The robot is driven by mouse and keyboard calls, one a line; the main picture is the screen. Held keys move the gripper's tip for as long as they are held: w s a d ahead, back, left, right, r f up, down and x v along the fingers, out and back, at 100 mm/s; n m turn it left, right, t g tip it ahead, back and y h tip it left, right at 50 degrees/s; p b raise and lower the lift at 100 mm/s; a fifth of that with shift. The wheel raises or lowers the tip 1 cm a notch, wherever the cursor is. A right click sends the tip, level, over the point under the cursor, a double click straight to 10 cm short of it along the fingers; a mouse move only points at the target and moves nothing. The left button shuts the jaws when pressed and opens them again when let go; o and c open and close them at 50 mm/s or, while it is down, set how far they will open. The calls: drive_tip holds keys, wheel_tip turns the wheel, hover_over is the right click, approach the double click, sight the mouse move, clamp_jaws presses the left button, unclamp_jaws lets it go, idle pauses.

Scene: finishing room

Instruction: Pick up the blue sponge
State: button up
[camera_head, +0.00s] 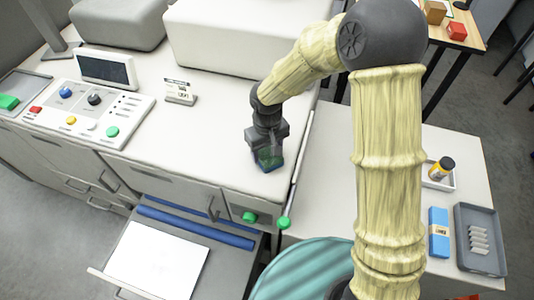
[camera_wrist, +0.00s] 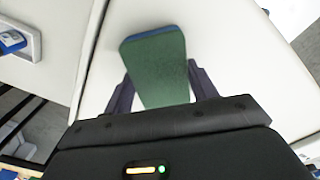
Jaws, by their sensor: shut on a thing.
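The blue sponge (camera_head: 271,165) has a green face and a blue body. It is at the front right corner of the white counter (camera_head: 222,140) in the head view. My gripper (camera_head: 267,150) points down and is shut on it. In the wrist view the sponge (camera_wrist: 157,68) stands out between the two dark fingers (camera_wrist: 160,88), its green face toward the camera and a blue edge at its far end. The fingers hide part of it in the head view. I cannot tell whether it touches the counter top.
A control panel (camera_head: 88,112) and a small sign (camera_head: 180,92) stand to the left. The right table (camera_head: 320,195) holds a blue packet (camera_head: 438,232), a grey tray (camera_head: 484,266) and a capped bottle (camera_head: 441,168).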

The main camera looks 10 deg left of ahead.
sight(267, 152)
drive_tip(key=shift+r, duration=0.1)
drive_tip(key=shift+c, duration=0.5)
drive_tip(key=shift+r, duration=0.3)
wheel_tip(267, 152, up, 9)
drive_tip(key=b, duration=0.2)
drive_tip(key=shift+r, duration=0.1)
